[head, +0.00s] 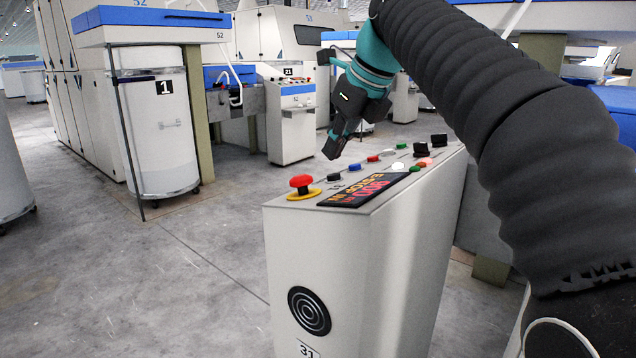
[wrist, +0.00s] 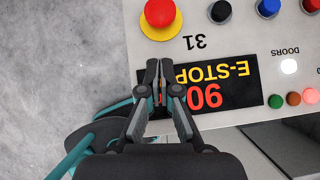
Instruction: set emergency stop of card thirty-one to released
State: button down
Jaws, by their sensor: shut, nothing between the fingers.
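The emergency stop of card thirty-one is a red mushroom button (head: 300,182) on a yellow base at the near left end of the console top. In the wrist view the red button (wrist: 160,12) is at the top edge, beside the printed 31. My gripper (head: 332,150) is above the console, a little right of the button in the head view and apart from it. In the wrist view my gripper (wrist: 158,64) is shut and empty, over the display's edge. The display (wrist: 215,88) reads E-STOP and 90. Whether the button is pressed in cannot be told.
The grey console (head: 330,270) bears the number 31. A black button (wrist: 220,11), a blue button (wrist: 267,7) and several others line its top. A white can (head: 152,130) marked 1 stands at left. The floor (head: 190,280) left of the console is clear.

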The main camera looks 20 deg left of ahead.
aim_at(309, 198)
jog(key=shift+a, duration=0.1)
jog(key=b+x, duration=0.1)
jog(key=x, duration=0.9)
dwell(0.3)
